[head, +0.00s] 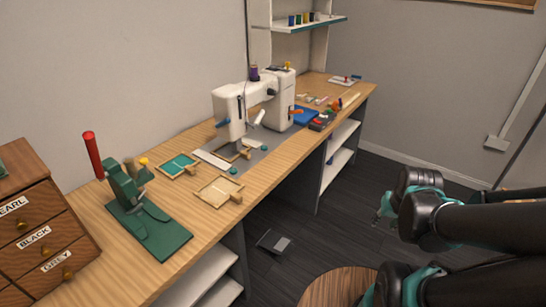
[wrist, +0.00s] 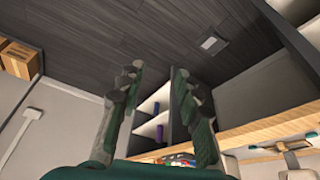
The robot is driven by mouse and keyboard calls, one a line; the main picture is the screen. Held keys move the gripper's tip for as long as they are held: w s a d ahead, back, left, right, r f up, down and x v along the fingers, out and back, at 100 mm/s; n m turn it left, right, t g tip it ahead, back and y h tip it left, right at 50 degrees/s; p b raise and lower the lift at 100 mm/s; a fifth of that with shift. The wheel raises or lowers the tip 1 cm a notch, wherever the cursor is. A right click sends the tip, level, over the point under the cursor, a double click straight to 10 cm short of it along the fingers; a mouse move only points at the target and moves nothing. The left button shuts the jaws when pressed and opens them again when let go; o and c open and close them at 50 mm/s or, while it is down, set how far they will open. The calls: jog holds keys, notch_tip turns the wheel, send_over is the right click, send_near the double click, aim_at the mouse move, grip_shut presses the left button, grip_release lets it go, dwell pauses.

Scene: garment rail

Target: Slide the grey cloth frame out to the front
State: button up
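A white sewing machine (head: 255,105) stands on the long wooden bench. A small wooden frame (head: 230,153) lies under its needle, on the grey bed plate. The machine head partly hides this frame, and its cloth is hard to make out. A frame with teal cloth (head: 178,165) and a frame with a pale beige inside (head: 218,191) lie apart on the bench in front of the machine. My gripper (wrist: 156,73) is open and empty, its two fingers wide apart. In the head view it is right of the bench, over the floor, well away from the frames.
A green press with a red handle (head: 145,215) and a wooden drawer cabinet (head: 42,225) stand at the near left. Blue and dark trays (head: 312,118) lie right of the machine. A round wooden top (head: 338,288) is at the bottom. Dark floor (head: 345,210) is open beside the bench.

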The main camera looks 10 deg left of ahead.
aim_at(247, 153)
jog(key=shift+o, duration=1.3)
jog(key=shift+w+a, duration=0.25)
jog(key=w+a+r+m+y, duration=0.1)
jog(key=w+a+m+y, duration=0.3)
jog(key=w+a+m, duration=0.3)
jog(key=w+a+m+y, duration=0.4)
jog(key=w+a+m, duration=0.3)
jog(key=a, duration=1)
jog(key=w+a+r+m+y, duration=0.1)
jog(key=w+a+m+y, duration=0.3)
jog(key=w+a+m, duration=0.4)
jog(key=shift+a+r+m+t+y, duration=0.15)
jog(key=shift+a+r+t, duration=0.05)
jog(key=shift+a, duration=1)
jog(key=shift+a+r+m+t+y, duration=0.15)
jog(key=shift+a+t, duration=0.05)
jog(key=shift+a, duration=1)
jog(key=shift+a, duration=0.1)
jog(key=x, duration=1.7)
jog(key=shift+w+f, duration=0.15)
